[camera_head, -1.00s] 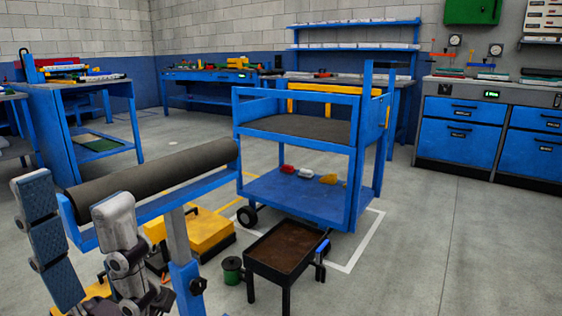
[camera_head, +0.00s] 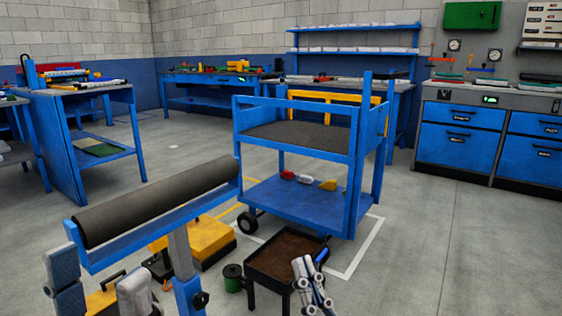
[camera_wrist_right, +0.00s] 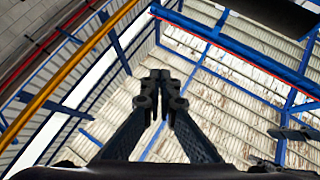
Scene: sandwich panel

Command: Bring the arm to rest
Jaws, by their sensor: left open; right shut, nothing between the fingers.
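My left gripper (camera_head: 99,270) is at the lower left of the head view. Its two grey padded fingers stand wide apart with nothing visible between them, in front of the blue roller stand (camera_head: 150,235). My right gripper (camera_head: 303,264) is at the bottom centre of the head view, in front of the brown-topped low tray stand (camera_head: 287,256). In the right wrist view my right gripper (camera_wrist_right: 160,78) shows its dark fingers brought together at the tips, empty, pointing up toward the roof. Most of both arms is out of view.
The dark roller (camera_head: 160,200) lies along the stand, with a yellow unit (camera_head: 205,238) behind it. A blue cart (camera_head: 300,206) stands beyond the tray stand, and a green can (camera_head: 233,278) beside it. Open floor (camera_head: 450,250) lies to the right.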

